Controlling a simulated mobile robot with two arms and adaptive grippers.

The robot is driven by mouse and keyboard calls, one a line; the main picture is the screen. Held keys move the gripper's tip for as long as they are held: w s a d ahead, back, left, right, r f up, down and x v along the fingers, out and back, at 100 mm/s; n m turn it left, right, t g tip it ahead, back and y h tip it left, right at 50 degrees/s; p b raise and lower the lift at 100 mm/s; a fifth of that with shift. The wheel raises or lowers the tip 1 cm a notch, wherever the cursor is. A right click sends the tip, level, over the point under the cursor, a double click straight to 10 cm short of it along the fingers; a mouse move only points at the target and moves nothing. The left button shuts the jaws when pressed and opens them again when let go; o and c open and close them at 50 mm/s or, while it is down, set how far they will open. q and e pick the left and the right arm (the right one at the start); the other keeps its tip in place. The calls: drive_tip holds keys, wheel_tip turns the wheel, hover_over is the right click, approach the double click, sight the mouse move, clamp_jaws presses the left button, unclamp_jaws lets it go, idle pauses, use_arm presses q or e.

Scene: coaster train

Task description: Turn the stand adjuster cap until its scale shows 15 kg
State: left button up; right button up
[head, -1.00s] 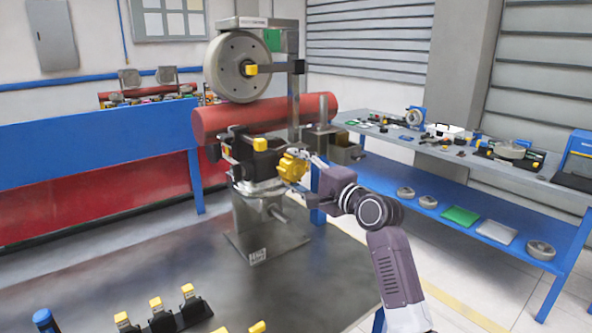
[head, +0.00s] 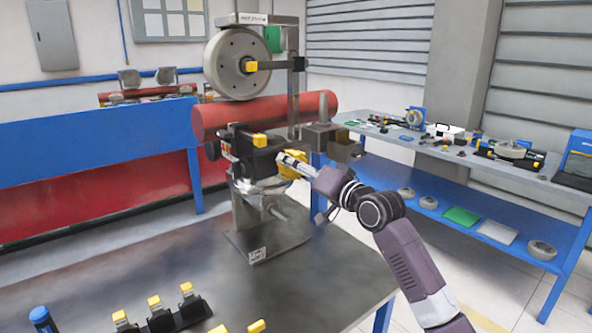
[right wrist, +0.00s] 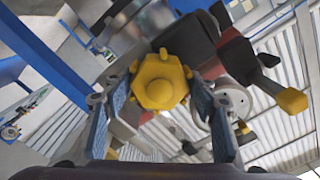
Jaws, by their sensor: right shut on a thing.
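The yellow adjuster cap (head: 291,164) is on the right side of the black stand mechanism (head: 258,153). In the right wrist view the knobbed yellow cap (right wrist: 160,82) faces the camera, with a hexagonal middle. My right gripper (head: 285,160) reaches it from the right and partly covers it. In the right wrist view the gripper's two fingers (right wrist: 160,110) stand on either side of the cap, shut on it. I cannot read any scale in these views. My left gripper is not in view.
A black holder with yellow-topped pieces (head: 160,316) and a blue-capped item (head: 42,320) are at the front. A blue-framed workbench (head: 480,215) stands to the right.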

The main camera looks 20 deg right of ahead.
drive_tip(key=n, duration=0.3)
drive_tip(key=shift+f+n, duration=0.15)
drive_tip(key=shift+n, duration=0.25)
drive_tip(key=n, duration=0.3)
drive_tip(key=shift+d+n, duration=0.1)
drive_tip(key=shift+n, duration=0.2)
drive_tip(key=n+p, duration=0.1)
drive_tip(key=n, duration=0.2)
drive_tip(key=shift+n, duration=0.3)
drive_tip(key=n+p, duration=0.1)
drive_tip(key=n, duration=0.1)
drive_tip(key=shift+n, duration=0.4)
drive_tip(key=n+p, duration=0.3)
drive_tip(key=n, duration=0.2)
drive_tip(key=shift+d, duration=0.1)
drive_tip(key=n+p, duration=0.2)
drive_tip(key=n, duration=0.2)
drive_tip(key=shift+n+p, duration=0.4)
drive_tip(key=n+p, duration=0.2)
drive_tip(key=n, duration=0.2)
drive_tip(key=shift+n, duration=0.3)
drive_tip(key=shift+n+p, duration=0.7)
drive_tip(key=shift+n, duration=1.5)
